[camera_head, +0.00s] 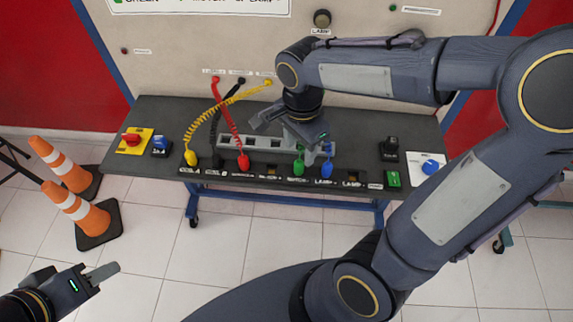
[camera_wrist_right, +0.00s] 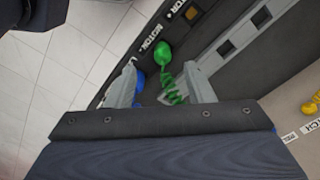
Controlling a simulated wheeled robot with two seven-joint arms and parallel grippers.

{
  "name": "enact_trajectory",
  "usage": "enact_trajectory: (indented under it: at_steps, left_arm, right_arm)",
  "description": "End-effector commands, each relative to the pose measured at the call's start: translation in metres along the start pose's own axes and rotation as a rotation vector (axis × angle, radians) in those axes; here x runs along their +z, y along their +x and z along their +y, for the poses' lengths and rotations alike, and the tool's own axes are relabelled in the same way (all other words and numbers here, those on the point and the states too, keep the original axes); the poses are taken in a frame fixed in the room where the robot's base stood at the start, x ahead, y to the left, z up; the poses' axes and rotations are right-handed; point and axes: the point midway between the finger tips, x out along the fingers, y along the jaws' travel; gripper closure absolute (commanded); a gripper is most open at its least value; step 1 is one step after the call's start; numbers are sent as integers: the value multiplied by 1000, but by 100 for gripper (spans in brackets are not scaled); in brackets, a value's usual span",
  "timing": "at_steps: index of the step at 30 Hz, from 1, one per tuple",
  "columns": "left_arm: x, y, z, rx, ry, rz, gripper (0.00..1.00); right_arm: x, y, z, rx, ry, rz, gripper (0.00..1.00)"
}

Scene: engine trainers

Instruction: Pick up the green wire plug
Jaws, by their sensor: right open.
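The green wire plug (camera_head: 299,167) stands at the front edge of the dark bench, with a blue plug (camera_head: 327,168) just to its right. In the right wrist view the green plug (camera_wrist_right: 162,53) has a coiled green wire that runs down between the fingers. My right gripper (camera_head: 309,152) is open above and behind the green plug; its fingers also show in the right wrist view (camera_wrist_right: 160,84), one on each side of the green wire. The blue plug (camera_wrist_right: 138,82) is partly hidden by one finger. My left gripper (camera_head: 103,275) is at the lower left, far from the bench, its jaw opening unclear.
Red (camera_head: 243,161) and yellow (camera_head: 191,157) plugs with coiled wires stand left on the bench (camera_head: 345,122). A grey socket rail (camera_head: 262,143) lies behind the plugs. Switches sit at both ends. Orange cones (camera_head: 86,215) stand on the floor at left.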

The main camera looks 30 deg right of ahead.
Motion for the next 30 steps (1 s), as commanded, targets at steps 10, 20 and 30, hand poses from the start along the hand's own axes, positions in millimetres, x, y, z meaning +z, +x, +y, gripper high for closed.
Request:
enact_trajectory:
  at_steps: [10,20,30]
  left_arm:
    - [-2,-4,2,0,0,0,64]
    - [-2,-3,1,0,0,0,64]
    - [-2,-3,1,0,0,0,64]
  right_arm:
    - [-4,45,-2,6,-1,-2,52]
    - [-4,70,-4,-2,-2,-3,52]
    - [-4,70,-4,-2,-2,-3,80]
